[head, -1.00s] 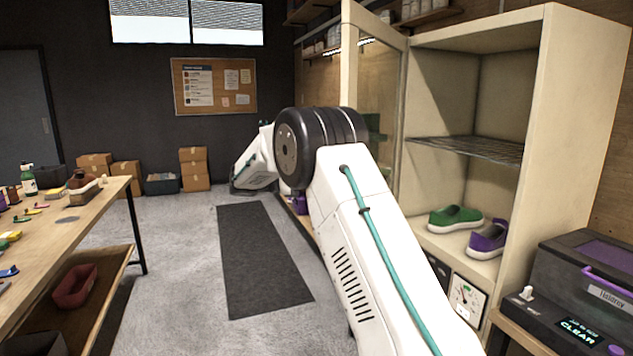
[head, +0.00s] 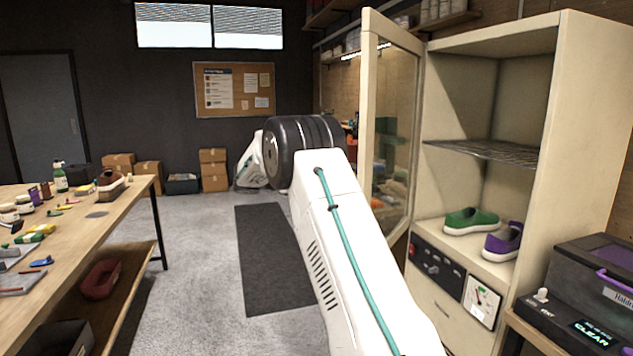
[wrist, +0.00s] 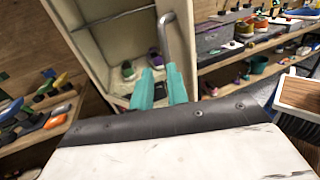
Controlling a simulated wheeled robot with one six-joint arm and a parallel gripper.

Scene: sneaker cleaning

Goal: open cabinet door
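The cabinet (head: 575,130) is cream, with its front open to view. Its glass door (head: 396,130) has a cream frame and stands swung open at the cabinet's left side. In the wrist view the cabinet interior (wrist: 115,40) shows ahead, with a grey metal bar handle (wrist: 165,35) in front of it. My gripper (wrist: 161,72) has two teal fingers with a gap between them. The handle's lower end reaches the fingertips, close to the right finger; I cannot tell if they touch. My arm hides the gripper in the head view.
A green shoe (head: 470,221) and a purple shoe (head: 502,242) sit inside the cabinet below a wire shelf (head: 490,150). A dark machine (head: 580,290) stands at right. A workbench (head: 90,225) is at left. The floor with a dark mat (head: 265,270) is clear.

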